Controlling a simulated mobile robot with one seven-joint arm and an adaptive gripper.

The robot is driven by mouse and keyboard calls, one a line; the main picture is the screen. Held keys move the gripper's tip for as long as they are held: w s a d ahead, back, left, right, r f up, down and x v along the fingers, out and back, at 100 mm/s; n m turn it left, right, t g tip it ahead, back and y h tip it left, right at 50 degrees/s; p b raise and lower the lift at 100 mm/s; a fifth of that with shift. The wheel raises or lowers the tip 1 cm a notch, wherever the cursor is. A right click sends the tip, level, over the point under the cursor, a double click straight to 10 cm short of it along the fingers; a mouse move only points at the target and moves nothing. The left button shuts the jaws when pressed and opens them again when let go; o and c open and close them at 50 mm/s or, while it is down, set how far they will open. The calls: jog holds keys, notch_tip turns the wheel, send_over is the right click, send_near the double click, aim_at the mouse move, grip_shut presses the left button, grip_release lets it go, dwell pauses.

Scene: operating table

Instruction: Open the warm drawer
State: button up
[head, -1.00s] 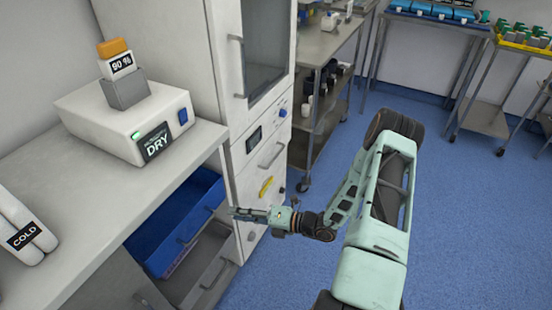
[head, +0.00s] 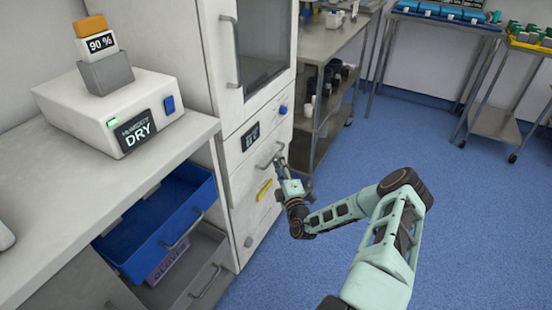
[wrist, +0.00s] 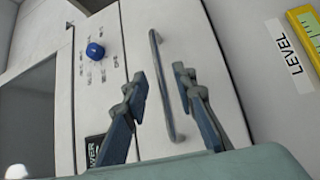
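The warm drawer is most likely the upper white drawer front (head: 245,172) of the tall cabinet, below a black label whose wording I cannot fully read. It looks flush with the cabinet. Its bar handle (head: 270,157) shows beside my gripper (head: 280,167). In the wrist view, the handle (wrist: 165,90) stands between the two spread fingers of my gripper (wrist: 158,85). The gripper is open, and I cannot tell whether either finger touches the handle. A blue knob (wrist: 95,52) and part of a black label (wrist: 93,148) also show.
A glass-windowed door (head: 262,45) is above. A yellow marking (head: 264,190) is on the front below. Left, a pulled-out blue drawer (head: 165,225) sits under the counter holding a white device (head: 110,112). Steel shelving (head: 325,100) stands behind; blue floor at right is clear.

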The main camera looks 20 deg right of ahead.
jog(key=shift+w+d+r+b, duration=0.1)
jog(key=shift+w+r+b, duration=0.05)
jog(key=shift+w, duration=0.8)
jog(key=shift+w+d+r+b, duration=0.1)
jog(key=shift+w+r+b, duration=0.05)
jog(key=shift+w, duration=0.8)
grip_shut()
